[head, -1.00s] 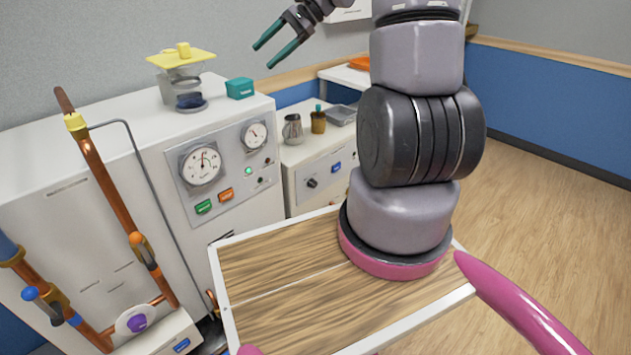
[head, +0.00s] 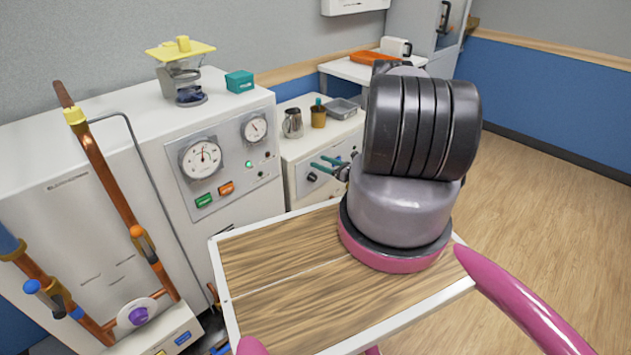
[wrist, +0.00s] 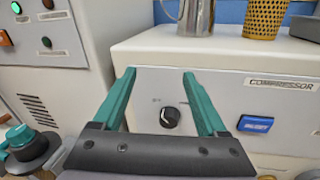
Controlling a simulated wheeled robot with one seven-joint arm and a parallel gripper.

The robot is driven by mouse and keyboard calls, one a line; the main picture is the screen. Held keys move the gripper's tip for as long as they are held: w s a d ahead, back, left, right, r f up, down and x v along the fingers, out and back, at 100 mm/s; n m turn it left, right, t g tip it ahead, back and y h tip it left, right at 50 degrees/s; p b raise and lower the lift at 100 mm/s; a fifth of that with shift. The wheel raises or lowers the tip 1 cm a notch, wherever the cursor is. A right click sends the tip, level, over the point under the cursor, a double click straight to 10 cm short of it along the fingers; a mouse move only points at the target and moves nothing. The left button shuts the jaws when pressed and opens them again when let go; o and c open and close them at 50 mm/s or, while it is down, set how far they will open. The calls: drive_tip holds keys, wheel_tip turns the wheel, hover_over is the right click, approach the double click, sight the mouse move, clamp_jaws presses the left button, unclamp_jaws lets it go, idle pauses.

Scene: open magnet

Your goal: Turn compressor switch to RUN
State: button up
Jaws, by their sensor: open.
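The compressor cabinet (head: 330,150) is a white box with a label reading COMPRESSOR in the wrist view (wrist: 282,84). Its black rotary switch (wrist: 170,117) is on the front panel; its knob (head: 312,177) also shows in the head view. A small mark is at the switch's upper left; its lettering is too small to read. My gripper (wrist: 158,75) has two teal fingers. They are open and empty, with the switch showing between them in the wrist view. In the head view my gripper (head: 326,163) is in front of the panel, partly hidden by my arm.
A blue button (wrist: 255,124) is right of the switch. A metal jug (head: 292,124) and a brown cup (head: 318,115) stand on the cabinet. The larger white cabinet (head: 75,190) with gauges stands to the left.

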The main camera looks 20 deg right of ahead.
sight(315, 179)
drive_tip(key=s+d+f+m+t+h, duration=0.2)
drive_tip(key=s+f+m+h, duration=0.3)
drive_tip(key=f, duration=0.6)
drive_tip(key=shift+n+y, duration=0.3)
drive_tip(key=x, duration=0.9)
drive_tip(key=shift+w+a+r, duration=0.1)
drive_tip(key=shift+a, duration=0.2)
clamp_jaws()
